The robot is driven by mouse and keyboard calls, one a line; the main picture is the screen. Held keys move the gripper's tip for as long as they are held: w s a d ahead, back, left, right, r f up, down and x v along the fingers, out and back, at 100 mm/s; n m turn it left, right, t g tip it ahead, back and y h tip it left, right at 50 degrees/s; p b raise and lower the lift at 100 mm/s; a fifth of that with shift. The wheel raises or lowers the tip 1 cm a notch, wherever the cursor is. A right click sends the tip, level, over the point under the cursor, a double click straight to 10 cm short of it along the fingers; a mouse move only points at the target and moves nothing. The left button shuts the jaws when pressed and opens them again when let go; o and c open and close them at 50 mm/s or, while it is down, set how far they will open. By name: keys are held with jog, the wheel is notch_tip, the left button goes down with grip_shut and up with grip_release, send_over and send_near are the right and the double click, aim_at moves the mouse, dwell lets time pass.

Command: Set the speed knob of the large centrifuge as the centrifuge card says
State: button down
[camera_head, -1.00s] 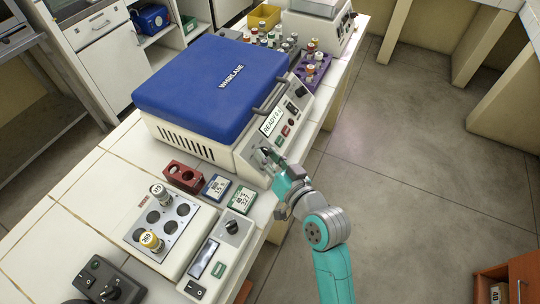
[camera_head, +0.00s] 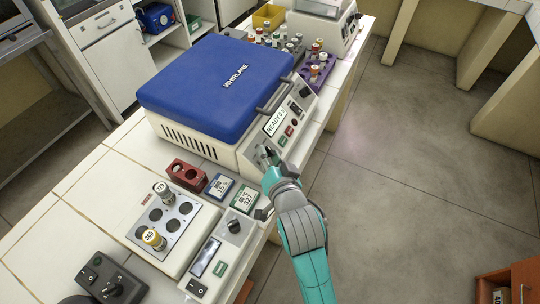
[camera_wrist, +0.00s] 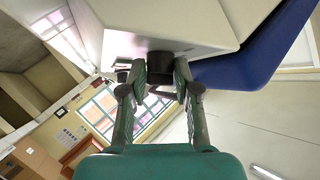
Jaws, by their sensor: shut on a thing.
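The large centrifuge (camera_head: 185,130) is cream with a shut blue lid (camera_head: 215,85) marked WHIRLANE. Its sloped front panel has a lit display (camera_head: 275,121) starting with READY. My gripper (camera_head: 269,158) is at the panel's near end. In the wrist view, my gripper (camera_wrist: 160,72) has its fingers closed on either side of a black knob (camera_wrist: 160,60) on the panel. The knob's pointer and scale are hidden. Two small cards lie in front of the centrifuge, one blue-edged (camera_head: 220,186) and one green-edged (camera_head: 244,198). Their print is too small to read surely.
A red tube block (camera_head: 186,174) sits beside the cards. A smaller device with round wells (camera_head: 165,222) and its own black knob (camera_head: 234,226) is close on the near side. Tube racks (camera_head: 315,72) stand beyond the centrifuge. Open floor is to the right.

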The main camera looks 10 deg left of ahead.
jog(key=c, duration=0.9)
grip_release()
jog(key=shift+a, duration=0.1)
jog(key=v, duration=0.7)
jog(key=shift+s+r, duration=0.1)
jog(key=shift+s, duration=0.1)
